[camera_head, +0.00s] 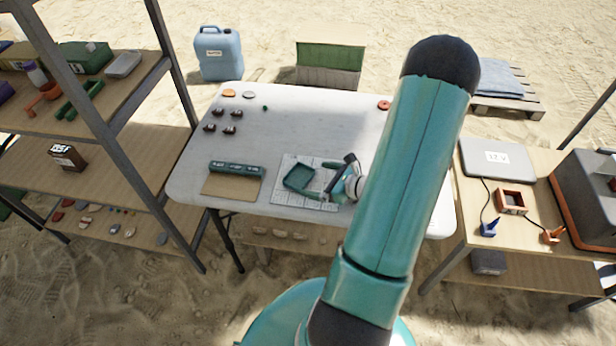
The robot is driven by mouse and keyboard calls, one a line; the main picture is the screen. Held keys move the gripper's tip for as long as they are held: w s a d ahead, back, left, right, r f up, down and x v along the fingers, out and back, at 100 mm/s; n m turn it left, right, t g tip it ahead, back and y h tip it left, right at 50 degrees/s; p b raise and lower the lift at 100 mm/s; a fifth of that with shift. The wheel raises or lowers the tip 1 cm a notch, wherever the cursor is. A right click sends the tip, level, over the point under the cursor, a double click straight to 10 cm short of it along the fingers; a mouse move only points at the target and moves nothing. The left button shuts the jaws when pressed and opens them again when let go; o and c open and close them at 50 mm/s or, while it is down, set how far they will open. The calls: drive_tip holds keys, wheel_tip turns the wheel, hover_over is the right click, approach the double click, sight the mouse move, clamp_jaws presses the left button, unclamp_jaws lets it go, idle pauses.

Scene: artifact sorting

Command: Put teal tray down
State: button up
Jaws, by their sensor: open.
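The teal tray (300,178) is a small, shallow, open-topped box. It rests on or just above a pale gridded mat (290,201) near the front edge of the white table (300,125). My gripper (333,181) is open at the tray's right side, with a dark finger angled up beside it. I cannot tell whether a finger touches the tray. My teal arm covers the right part of the table and some of the mat's right side.
A teal bar (236,168) lies on a brown board (230,186) left of the mat. Several dark small pieces (229,129) stand at the table's left. An orange ring (384,105) lies at the back right. Shelves flank the left; a side table (515,165) stands right.

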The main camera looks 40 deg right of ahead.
drive_tip(key=v, duration=0.6)
drive_tip(key=shift+s+r, duration=0.15)
drive_tip(key=w+a+r+n+g+y, duration=0.2)
drive_tip(key=a+r+n+g, duration=0.3)
drive_tip(key=a+r+n, duration=0.4)
drive_tip(key=w+a+r+n+g+y, duration=0.2)
drive_tip(key=a+r+n+g, duration=0.3)
drive_tip(key=a+n, duration=0.5)
drive_tip(key=s+a+r+n+t+h, duration=0.1)
drive_tip(key=s+a+r+n+h, duration=0.1)
drive_tip(key=a+r+n, duration=0.3)
drive_tip(key=s+a+r+n+t+h, duration=0.1)
drive_tip(key=s+a+r+n+h, duration=0.2)
drive_tip(key=r+n, duration=0.6)
drive_tip(key=a+r+h, duration=0.1)
drive_tip(key=a+h, duration=0.1)
drive_tip(key=a, duration=0.1)
drive_tip(key=shift+s+h, duration=0.3)
